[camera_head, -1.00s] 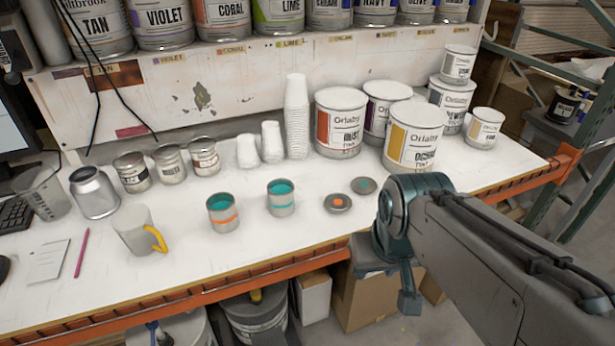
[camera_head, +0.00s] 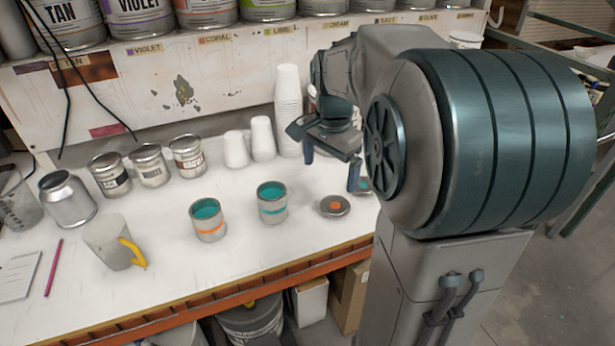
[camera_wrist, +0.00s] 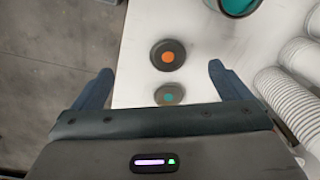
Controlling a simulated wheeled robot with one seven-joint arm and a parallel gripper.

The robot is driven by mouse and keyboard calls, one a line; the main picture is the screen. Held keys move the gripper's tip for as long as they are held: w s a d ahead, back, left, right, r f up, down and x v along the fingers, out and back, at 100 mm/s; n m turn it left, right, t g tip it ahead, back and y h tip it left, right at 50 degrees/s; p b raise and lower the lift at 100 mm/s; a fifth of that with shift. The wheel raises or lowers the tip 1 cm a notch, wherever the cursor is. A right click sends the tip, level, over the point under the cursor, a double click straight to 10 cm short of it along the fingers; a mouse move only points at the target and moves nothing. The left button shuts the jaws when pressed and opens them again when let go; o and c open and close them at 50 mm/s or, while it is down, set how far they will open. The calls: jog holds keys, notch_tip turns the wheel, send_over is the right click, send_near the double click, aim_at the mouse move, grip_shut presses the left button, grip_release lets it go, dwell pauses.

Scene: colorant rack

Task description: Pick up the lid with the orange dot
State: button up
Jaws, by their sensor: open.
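The lid with the orange dot (camera_head: 335,206) is a small round grey lid lying flat on the white table. It also shows in the wrist view (camera_wrist: 168,55), ahead of and between my fingertips. A second lid with a teal dot (camera_head: 362,186) lies just behind it, partly hidden by my arm; in the wrist view this lid (camera_wrist: 170,94) is nearer the gripper body. My gripper (camera_head: 332,168) is open and empty above the table, with its two fingers spread apart (camera_wrist: 160,80). It touches neither lid as far as I can see.
An open can with an orange stripe (camera_head: 208,220) and one with a teal stripe (camera_head: 272,202) stand left of the lids. Stacked white cups (camera_head: 289,110) stand behind. My arm hides the large paint cans at right. The table's orange front edge (camera_head: 300,262) is near.

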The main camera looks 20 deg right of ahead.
jog(key=w+d+f+m, duration=0.1)
jog(key=w+d+m, duration=0.2)
jog(key=d, duration=0.1)
send_over(334, 206)
jog(key=shift+m+g, duration=0.3)
jog(key=f, duration=0.9)
jog(key=shift+s, duration=0.3)
jog(key=shift+w+f+p, duration=0.15)
jog(key=shift+f+p, duration=0.05)
jog(key=shift+f, duration=1.1)
jog(key=shift+w+f+p, duration=0.15)
jog(key=shift+f+p, duration=0.05)
jog(key=shift+f, duration=1.1)
jog(key=shift+c, duration=0.4)
jog(key=c, duration=1)
